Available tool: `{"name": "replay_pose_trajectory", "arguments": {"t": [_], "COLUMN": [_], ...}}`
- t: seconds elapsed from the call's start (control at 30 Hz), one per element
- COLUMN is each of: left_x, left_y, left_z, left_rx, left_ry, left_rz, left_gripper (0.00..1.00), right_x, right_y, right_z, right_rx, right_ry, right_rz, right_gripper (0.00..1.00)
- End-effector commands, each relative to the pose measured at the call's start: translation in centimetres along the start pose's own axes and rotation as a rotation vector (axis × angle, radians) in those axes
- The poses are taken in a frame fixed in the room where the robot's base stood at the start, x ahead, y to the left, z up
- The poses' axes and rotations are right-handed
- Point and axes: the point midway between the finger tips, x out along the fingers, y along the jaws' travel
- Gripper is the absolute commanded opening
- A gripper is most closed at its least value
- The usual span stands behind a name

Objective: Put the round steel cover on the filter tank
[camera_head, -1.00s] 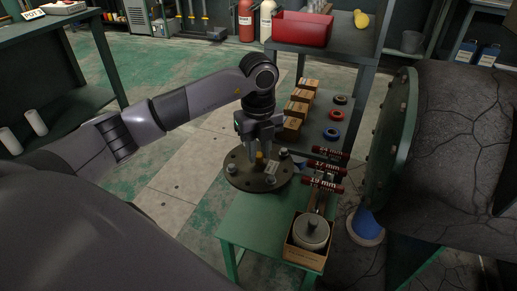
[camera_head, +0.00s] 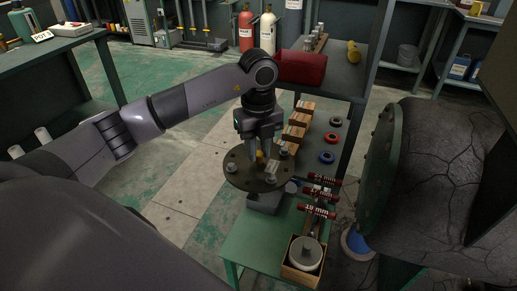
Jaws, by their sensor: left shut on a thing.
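The round steel cover (camera_head: 240,180) is a dark flat disc with bolts around its rim and a small tag. My left gripper (camera_head: 261,152) points down and is shut on the middle of the cover. The cover hangs level above the green bench, over a grey stand (camera_head: 266,203). A large dark, cracked cylinder with a green bolted flange (camera_head: 383,165), which looks like the filter tank (camera_head: 440,180), lies on its side at the right. The flange is seen nearly edge-on, so its opening is hidden. My right gripper is out of view.
A red bin (camera_head: 302,68) stands behind. A blue-based white thing (camera_head: 357,244) is below the flange.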

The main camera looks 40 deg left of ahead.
Motion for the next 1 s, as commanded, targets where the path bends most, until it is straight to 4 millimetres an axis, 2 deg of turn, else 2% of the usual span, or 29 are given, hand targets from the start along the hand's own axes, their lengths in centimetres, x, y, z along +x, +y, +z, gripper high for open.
{"name": "replay_pose_trajectory", "arguments": {"t": [0.03, 0.37, 0.53, 0.67, 1.0], "left_x": [-0.7, -0.5, -0.7, -0.9, -1.5], "left_y": [-0.1, -0.1, -0.1, -0.2, -0.6], "left_z": [0.0, 0.0, -0.3, -0.7, -2.3], "left_rx": [0.0, 0.005, 0.104, 0.287, 0.911], "left_ry": [-0.001, -0.001, -0.002, -0.004, -0.015], "left_rz": [-0.004, -0.004, -0.006, -0.009, -0.016], "left_gripper": [0.0, 0.0, 0.0, 0.0, 0.0], "right_x": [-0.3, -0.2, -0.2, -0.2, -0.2], "right_y": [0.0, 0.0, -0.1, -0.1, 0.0], "right_z": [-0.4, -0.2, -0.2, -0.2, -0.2], "right_rx": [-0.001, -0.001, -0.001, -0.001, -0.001], "right_ry": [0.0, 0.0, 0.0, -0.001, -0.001], "right_rz": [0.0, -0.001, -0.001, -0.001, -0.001], "right_gripper": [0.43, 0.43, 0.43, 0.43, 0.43]}}
